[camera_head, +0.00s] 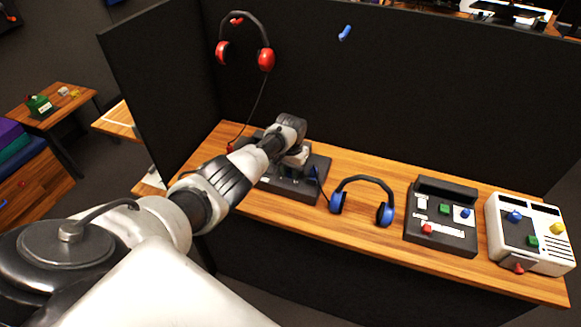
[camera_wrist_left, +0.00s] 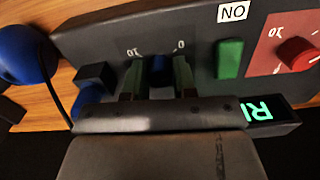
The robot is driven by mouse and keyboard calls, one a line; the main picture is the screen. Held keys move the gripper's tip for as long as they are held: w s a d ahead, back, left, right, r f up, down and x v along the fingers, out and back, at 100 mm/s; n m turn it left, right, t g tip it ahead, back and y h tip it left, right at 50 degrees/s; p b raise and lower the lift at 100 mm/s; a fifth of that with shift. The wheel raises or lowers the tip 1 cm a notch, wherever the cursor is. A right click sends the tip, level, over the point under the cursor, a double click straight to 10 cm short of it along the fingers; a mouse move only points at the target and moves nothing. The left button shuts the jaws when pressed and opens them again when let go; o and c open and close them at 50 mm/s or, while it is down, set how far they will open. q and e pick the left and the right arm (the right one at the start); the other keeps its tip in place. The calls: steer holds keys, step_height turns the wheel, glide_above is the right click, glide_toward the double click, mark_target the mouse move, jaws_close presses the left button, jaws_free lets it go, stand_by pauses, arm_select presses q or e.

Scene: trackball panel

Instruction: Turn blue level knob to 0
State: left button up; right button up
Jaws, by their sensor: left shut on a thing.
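The dark panel (camera_head: 312,167) stands on the wooden desk, partly hidden by my left arm in the head view. My left gripper (camera_head: 297,160) reaches down over it. In the wrist view, the fingers of my left gripper (camera_wrist_left: 157,78) are on both sides of the blue level knob (camera_wrist_left: 158,66) and shut on it. Marks reading 0 and 10 show upside down beyond the knob, 10 to the left and 0 to the right. The knob's pointer is hidden. My right gripper is in neither view.
On the panel are a green switch (camera_wrist_left: 230,58), a red knob (camera_wrist_left: 298,54) and a lit display (camera_wrist_left: 264,112). Blue headphones (camera_head: 362,197), a dark box (camera_head: 440,240) and a white box (camera_head: 515,250) stand to the right. Red headphones (camera_head: 266,60) hang on the black partition (camera_head: 400,90) behind.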

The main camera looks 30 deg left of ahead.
mark_target(290, 170)
arm_select(q)
steer(key=n+p, duration=0.1)
steer(key=n, duration=0.4)
steer(key=shift+w+n, duration=0.1)
steer(key=shift+n, duration=0.2)
stand_by(0.4)
steer(key=o, duration=0.9)
steer(key=shift+r, duration=0.1)
steer(key=shift+r+p, duration=0.3)
steer(key=shift+p, duration=0.05)
step_height(290, 170, up, 8)
steer(key=shift+r+p, duration=0.25)
steer(key=shift+p, duration=0.55)
steer(key=shift+r, duration=0.8)
steer(key=shift+f, duration=0.1)
